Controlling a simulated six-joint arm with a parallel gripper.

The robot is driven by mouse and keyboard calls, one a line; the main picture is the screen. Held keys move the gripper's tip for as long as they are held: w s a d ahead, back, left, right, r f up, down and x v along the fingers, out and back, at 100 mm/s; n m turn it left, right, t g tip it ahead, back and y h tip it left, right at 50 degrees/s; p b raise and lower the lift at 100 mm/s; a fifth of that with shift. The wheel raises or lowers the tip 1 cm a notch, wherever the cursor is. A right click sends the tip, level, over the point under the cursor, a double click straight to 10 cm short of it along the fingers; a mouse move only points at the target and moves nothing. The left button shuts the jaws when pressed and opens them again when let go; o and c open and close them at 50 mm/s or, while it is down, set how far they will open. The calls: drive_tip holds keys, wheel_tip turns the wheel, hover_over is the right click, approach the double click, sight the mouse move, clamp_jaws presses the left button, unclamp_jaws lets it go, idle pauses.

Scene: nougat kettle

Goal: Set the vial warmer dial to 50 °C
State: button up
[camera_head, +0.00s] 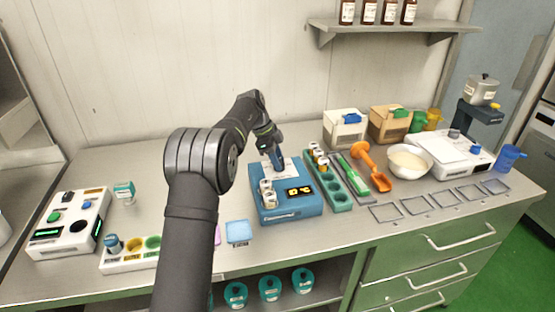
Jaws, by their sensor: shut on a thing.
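The vial warmer (312,210) is a blue box on the counter, with vials (268,192) standing at its left and a dark display with yellow marks (299,191), too small to read. A white panel (290,168) lies on its top at the back. My gripper (279,167) points down onto this panel from behind the vials. It is shut on what appears to be the dial, which the jaws hide. The dial's setting cannot be made out.
A green vial rack (335,196) stands close to the right of the warmer, with an orange scoop (374,168) beyond. A blue pad (239,232) lies to its left. A white device (70,225) is far left. The counter behind my arm is mostly clear.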

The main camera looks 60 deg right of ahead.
drive_tip(key=o, duration=1)
drive_tip(key=v, duration=1.7)
drive_tip(key=shift+r, duration=0.15)
drive_tip(key=x, duration=1.7)
